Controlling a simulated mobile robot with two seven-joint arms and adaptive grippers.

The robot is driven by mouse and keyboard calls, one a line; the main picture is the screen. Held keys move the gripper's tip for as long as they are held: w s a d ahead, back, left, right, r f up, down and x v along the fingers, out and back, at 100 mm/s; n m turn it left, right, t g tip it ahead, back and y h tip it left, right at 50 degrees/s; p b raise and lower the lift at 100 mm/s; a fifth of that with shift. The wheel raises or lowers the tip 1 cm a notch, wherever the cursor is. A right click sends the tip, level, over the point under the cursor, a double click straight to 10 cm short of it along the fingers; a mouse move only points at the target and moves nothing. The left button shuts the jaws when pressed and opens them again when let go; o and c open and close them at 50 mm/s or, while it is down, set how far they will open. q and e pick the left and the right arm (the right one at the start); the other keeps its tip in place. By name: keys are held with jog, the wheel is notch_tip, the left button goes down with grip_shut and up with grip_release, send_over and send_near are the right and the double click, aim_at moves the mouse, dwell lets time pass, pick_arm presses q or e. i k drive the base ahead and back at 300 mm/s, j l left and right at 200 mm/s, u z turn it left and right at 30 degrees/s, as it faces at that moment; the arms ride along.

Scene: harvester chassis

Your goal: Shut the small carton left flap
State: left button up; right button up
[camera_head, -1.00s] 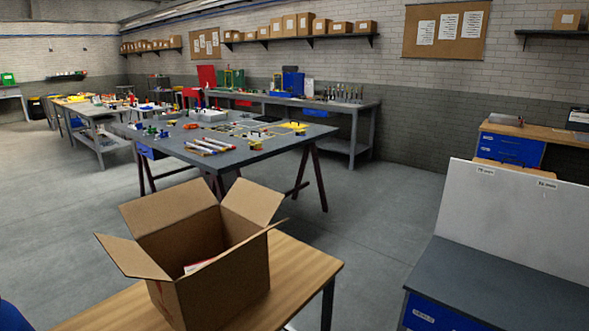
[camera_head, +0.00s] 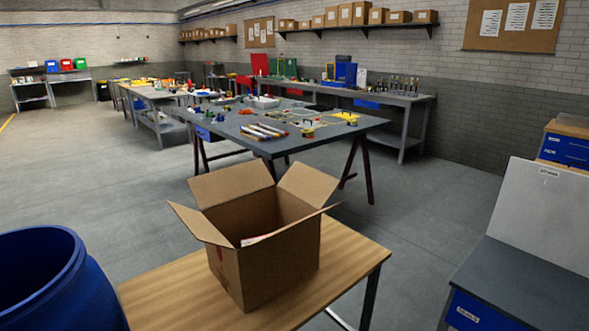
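The small carton (camera_head: 285,265) stands upright on a wooden table (camera_head: 160,296) at the lower middle. Its top is open and its flaps stick out. The left flap (camera_head: 200,224) is folded outward, slanting out to the left. The back flap (camera_head: 231,183) stands up and leans back. The right flap (camera_head: 308,184) leans out to the right. The front flap (camera_head: 293,219) is seen nearly edge-on. A small white and red item (camera_head: 256,239) shows inside the carton. Neither of my grippers is in view.
A large blue barrel (camera_head: 70,285) stands at the lower left, close to the table. A grey workbench (camera_head: 530,285) with a white back panel is at the right. A long grey table (camera_head: 262,146) with tools stands behind. Open floor (camera_head: 110,203) lies to the left.

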aim_at(312, 187)
jog(key=i+l+u, duration=0.15)
jog(key=l+u, duration=0.2)
jog(key=i+l+u, duration=0.15)
jog(key=l+u, duration=0.25)
jog(key=i+l, duration=0.1)
jog(key=l, duration=0.45)
jog(key=i+l+u, duration=0.1)
jog(key=l, duration=0.5)
jog(key=i+l+u, duration=0.1)
jog(key=l, duration=0.45)
jog(key=z, duration=0.25)
jog(key=k+l, duration=0.05)
jog(key=l, duration=0.05)
